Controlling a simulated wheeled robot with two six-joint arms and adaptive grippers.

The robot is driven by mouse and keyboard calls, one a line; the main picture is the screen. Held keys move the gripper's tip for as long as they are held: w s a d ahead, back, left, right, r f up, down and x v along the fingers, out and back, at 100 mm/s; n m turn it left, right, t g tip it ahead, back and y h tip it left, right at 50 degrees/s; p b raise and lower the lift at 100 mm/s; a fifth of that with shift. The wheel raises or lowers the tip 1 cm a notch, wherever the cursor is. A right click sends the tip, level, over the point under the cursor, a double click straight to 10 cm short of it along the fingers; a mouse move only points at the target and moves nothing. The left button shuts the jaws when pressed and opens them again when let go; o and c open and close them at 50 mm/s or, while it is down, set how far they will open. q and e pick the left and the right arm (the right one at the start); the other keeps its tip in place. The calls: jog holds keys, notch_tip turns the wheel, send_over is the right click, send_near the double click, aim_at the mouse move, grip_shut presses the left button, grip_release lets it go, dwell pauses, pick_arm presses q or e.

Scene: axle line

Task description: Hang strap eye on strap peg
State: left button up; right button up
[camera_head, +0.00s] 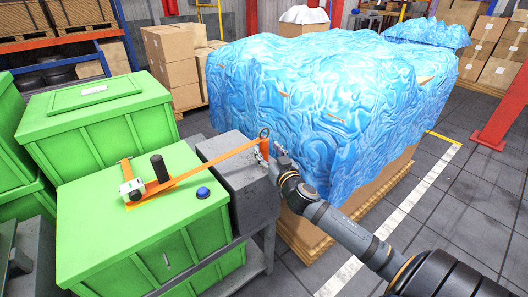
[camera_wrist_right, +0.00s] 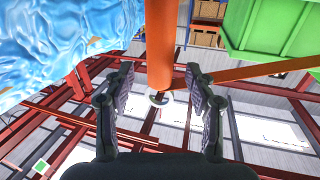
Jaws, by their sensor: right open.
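An orange strap (camera_head: 215,158) runs from a ratchet-like fitting (camera_head: 133,188) on the green crate lid to a metal ring, the strap eye (camera_head: 264,132), near the grey block's far edge. An orange cylinder (camera_head: 265,148) sits just below the eye. A black upright post (camera_head: 159,168) stands beside the fitting; I cannot tell which part is the strap peg. My right gripper (camera_head: 274,157) is beside the orange cylinder. In the right wrist view the right gripper (camera_wrist_right: 160,96) is open, its fingers either side of the cylinder (camera_wrist_right: 160,55), with visible gaps. My left gripper is not in view.
A blue-wrapped pallet load (camera_head: 320,90) stands close behind and right of the right gripper. The grey block (camera_head: 240,180) adjoins the green crate (camera_head: 140,235). Open floor (camera_head: 455,210) lies to the right.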

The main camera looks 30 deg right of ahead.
jog(key=shift+w+d, duration=0.1)
jog(key=shift+w, duration=0.85)
jog(key=shift+s, duration=0.1)
jog(key=shift+c, duration=0.8)
grip_shut()
notch_tip(320, 180, up, 10)
jog(key=p, duration=0.1)
jog(key=shift+p, duration=0.35)
